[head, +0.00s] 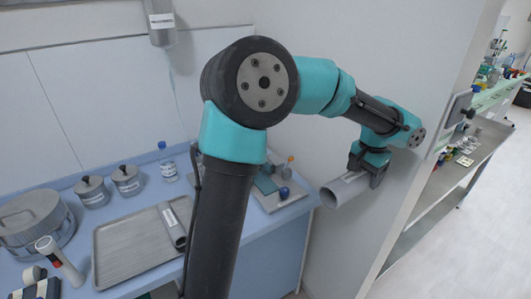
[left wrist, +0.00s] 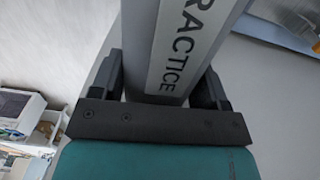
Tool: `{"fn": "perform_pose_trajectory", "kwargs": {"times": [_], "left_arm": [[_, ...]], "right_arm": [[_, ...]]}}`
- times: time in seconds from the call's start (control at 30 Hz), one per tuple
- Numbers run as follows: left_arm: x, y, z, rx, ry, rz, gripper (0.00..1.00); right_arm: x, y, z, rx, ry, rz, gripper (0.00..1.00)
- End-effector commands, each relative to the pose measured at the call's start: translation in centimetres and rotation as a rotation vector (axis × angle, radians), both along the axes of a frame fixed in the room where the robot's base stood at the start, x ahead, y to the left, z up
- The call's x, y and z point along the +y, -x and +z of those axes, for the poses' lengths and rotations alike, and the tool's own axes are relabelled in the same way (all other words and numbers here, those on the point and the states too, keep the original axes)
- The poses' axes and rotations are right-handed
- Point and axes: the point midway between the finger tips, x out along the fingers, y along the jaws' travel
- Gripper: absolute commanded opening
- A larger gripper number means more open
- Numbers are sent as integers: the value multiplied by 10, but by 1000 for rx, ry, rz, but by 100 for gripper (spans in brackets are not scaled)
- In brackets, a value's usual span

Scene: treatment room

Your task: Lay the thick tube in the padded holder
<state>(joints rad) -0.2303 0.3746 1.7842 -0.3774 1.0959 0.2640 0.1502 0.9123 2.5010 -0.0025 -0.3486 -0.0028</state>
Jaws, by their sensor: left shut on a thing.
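The thick tube (head: 332,195) is grey and hollow with a white label, and hangs in the air to the right of the counter. My left gripper (head: 367,174) is shut on it. In the left wrist view the tube (left wrist: 138,50) lies between the two dark fingers of the gripper (left wrist: 162,88), and its label reads "PRACTICE". The near open end of the tube points left and toward the camera. My right gripper is not in view.
A grey tray (head: 120,262) on the blue counter holds a thinner labelled tube (head: 171,226). Lidded pots (head: 91,190), a bottle (head: 168,165), a large pan (head: 32,217) and a handled tool (head: 60,262) stand around it. A wall is close behind the held tube.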

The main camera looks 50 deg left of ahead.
Motion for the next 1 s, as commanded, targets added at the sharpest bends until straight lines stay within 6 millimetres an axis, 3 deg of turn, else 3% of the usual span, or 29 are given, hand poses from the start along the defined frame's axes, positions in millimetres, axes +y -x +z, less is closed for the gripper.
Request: {"fn": "perform_pose_trajectory", "kwargs": {"times": [0.47, 1.0], "left_arm": [[118, -1, -21, -7, 14, -532, 39], [250, 29, -44, -15, 7, -1160, 39]], "right_arm": [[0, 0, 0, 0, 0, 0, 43], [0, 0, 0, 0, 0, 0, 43]]}}
